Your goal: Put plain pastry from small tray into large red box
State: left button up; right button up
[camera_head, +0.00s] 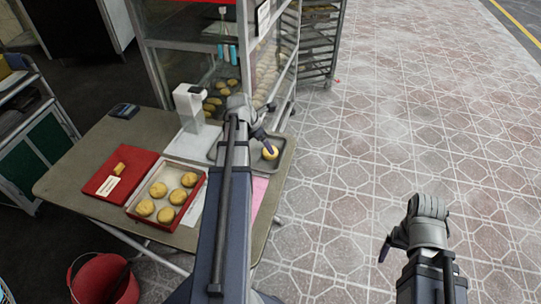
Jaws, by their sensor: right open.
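A plain round golden pastry (270,153) lies on the small grey metal tray (286,160) at the table's right side. The large red box (184,216) stands left of it, with a pale lining and several round pastries inside. My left gripper (266,121) is over the back of the small tray, just above and behind the pastry. My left forearm hides part of the tray; whether the fingers are closed is unclear. My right gripper (391,244) is open and empty above the tiled floor, right of the table.
A red lid-like panel (108,190) with a label and a small yellow item adjoins the box. A white scale-like device (190,107) stands behind. A glass cabinet (190,55) with pastries borders the table's back. A red bucket (101,280) is at front left. The right floor is clear.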

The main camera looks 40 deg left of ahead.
aim_at(267, 152)
pick_arm(q)
jog(key=b+x, duration=0.2)
jog(key=s+b+x, duration=0.1)
jog(key=b+x, duration=0.1)
jog(key=shift+w+f+b, duration=0.15)
jog(key=shift+f+b, duration=0.2)
jog(key=shift+f, duration=0.1)
jog(key=shift+w+f, duration=0.2)
jog(key=shift+f, duration=0.05)
jog(key=shift+d+r, duration=0.1)
jog(key=c, duration=1.2)
jog(key=shift+o, duration=0.2)
notch_tip(267, 152, up, 10)
jog(key=p, duration=1)
